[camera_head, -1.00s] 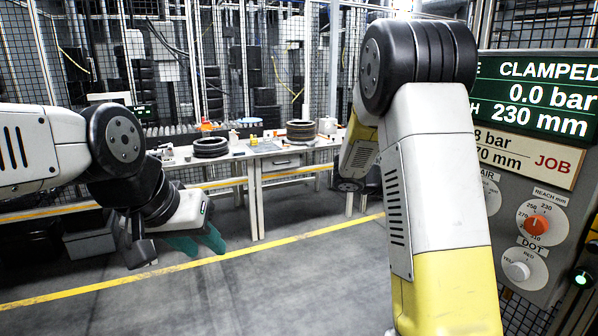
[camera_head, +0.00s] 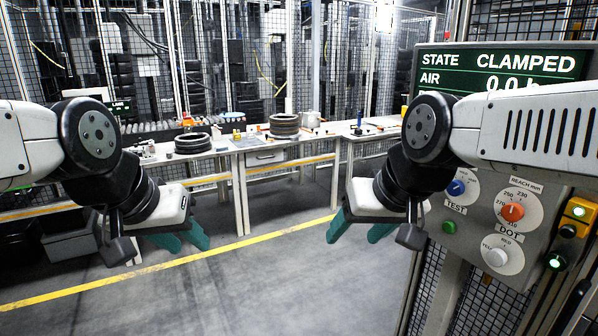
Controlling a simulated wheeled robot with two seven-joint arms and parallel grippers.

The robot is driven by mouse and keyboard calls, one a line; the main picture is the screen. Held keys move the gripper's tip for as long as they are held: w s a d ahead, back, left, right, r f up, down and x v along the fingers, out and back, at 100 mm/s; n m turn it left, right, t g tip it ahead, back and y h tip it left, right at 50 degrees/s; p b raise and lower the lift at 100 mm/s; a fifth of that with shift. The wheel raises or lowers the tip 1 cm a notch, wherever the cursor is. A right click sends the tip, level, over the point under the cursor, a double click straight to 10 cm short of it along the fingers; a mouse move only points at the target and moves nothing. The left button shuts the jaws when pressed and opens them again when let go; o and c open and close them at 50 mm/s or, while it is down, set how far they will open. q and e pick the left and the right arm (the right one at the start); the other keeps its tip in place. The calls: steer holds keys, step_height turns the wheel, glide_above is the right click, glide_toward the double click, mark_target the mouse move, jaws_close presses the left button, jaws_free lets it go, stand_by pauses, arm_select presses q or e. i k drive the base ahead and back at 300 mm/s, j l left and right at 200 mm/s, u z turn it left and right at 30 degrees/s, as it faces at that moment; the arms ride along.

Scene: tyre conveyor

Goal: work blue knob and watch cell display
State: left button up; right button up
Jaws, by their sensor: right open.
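The blue knob (camera_head: 456,187) is on the control panel (camera_head: 549,215) at the right, left of an orange REACH knob (camera_head: 512,212). The cell display (camera_head: 500,66) above reads STATE CLAMPED and AIR, with a value that looks like 0.0; its lower part is hidden behind my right arm. My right gripper (camera_head: 358,232) has teal fingers, is open and empty, and hangs left of the panel, apart from the knob. My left gripper (camera_head: 183,241) is at the left over the floor, its teal fingers apart with nothing seen between them.
A green TEST button (camera_head: 449,227), a white DOT knob (camera_head: 496,256) and lit buttons (camera_head: 580,211) share the panel. A workbench (camera_head: 238,157) with tyres (camera_head: 284,124) stands behind. The floor (camera_head: 270,262) between is clear.

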mark_target(456, 188)
steer(key=z, duration=1.45)
